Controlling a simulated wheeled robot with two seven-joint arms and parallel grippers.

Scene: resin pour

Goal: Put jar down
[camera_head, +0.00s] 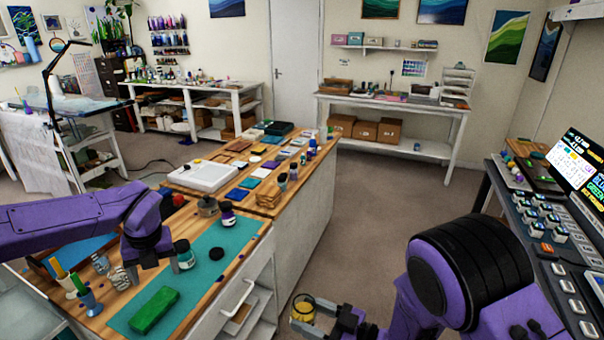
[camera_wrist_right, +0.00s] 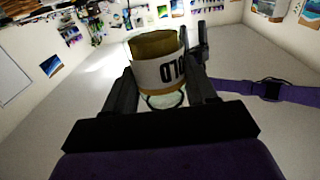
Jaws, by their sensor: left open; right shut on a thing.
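A clear jar with yellow-gold contents (camera_head: 302,309) is held in my right gripper (camera_head: 314,318), at the bottom of the head view. It hangs over the floor, clear of the wooden-topped counter. In the right wrist view the jar (camera_wrist_right: 158,72) sits between the two fingers of my right gripper (camera_wrist_right: 160,92), with a white label with dark letters on it. My left gripper (camera_head: 150,264) is open above the counter, close beside a teal-labelled jar (camera_head: 184,257); I cannot tell whether they touch.
A teal mat (camera_head: 206,285) on the counter bears a green block (camera_head: 154,311) and a dark round lid (camera_head: 216,253). Small jars (camera_head: 227,212) stand at its far end. A white scale-like box (camera_head: 203,176) lies behind. A panel with buttons and a screen (camera_head: 580,165) is at right.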

